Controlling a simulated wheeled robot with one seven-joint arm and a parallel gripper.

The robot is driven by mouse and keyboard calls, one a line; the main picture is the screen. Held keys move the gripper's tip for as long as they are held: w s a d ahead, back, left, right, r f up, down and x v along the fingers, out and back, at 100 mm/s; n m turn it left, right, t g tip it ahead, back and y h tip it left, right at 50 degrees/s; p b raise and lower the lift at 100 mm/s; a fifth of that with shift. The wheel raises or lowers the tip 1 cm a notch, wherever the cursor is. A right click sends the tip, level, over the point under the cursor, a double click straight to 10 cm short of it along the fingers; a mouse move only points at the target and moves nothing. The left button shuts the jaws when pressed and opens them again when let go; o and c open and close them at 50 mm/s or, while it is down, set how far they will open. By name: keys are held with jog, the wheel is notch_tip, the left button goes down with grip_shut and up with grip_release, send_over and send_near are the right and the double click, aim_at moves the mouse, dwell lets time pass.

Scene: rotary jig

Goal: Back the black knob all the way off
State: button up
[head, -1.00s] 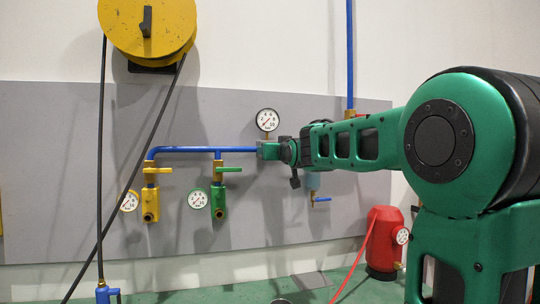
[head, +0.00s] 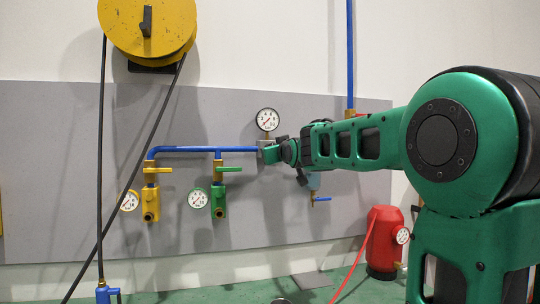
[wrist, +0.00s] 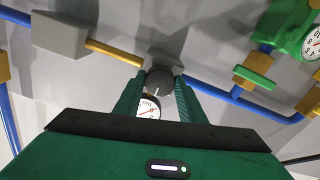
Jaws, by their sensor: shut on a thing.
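The black knob (wrist: 160,82) shows in the wrist view as a dark round piece on the front of a grey block (wrist: 166,64). My gripper (wrist: 158,90) has one green finger on each side of the knob and is shut on it. In the head view my gripper (head: 270,153) is at the grey block below a white dial gauge (head: 267,119), at the right end of the blue pipe (head: 205,150). My gripper hides the knob there. The gauge also shows between my fingers in the wrist view (wrist: 149,107).
Left of my gripper are a green valve (head: 218,195) and a yellow valve (head: 150,195), each with a gauge. A small blue-handled tap (head: 318,199) is below my wrist. A red tank (head: 384,240) stands on the floor at the right. A yellow reel (head: 148,30) hangs upper left.

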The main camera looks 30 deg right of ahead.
jog(key=shift+a, duration=0.1)
jog(key=o, duration=1)
jog(key=shift+o, duration=0.2)
jog(key=v, duration=1)
jog(key=shift+s, duration=0.35)
jog(key=shift+a, duration=0.1)
jog(key=s+d+f+m+g, duration=0.1)
jog(key=s+f+g, duration=0.25)
jog(key=f, duration=0.45)
jog(key=s+f+m+g+y, duration=0.15)
jog(key=s+f, duration=0.25)
jog(key=f, duration=0.5)
jog(key=s+d+f+g, duration=0.1)
jog(key=s+f+g, duration=0.3)
jog(key=f, duration=0.4)
jog(key=s+a+f+m+g+y, duration=0.1)
jog(key=s+a+f+g+y, duration=0.1)
jog(key=s+f, duration=0.6)
jog(key=s+a+f+m+g+y, duration=0.1)
jog(key=s+a+f+m+g, duration=0.1)
jog(key=s+a+f+g, duration=0.3)
jog(key=s+f+g, duration=0.1)
jog(key=s+f, duration=0.3)
jog(key=s, duration=0.7)
jog(key=shift+f+y, duration=0.2)
jog(key=shift+y, duration=0.15)
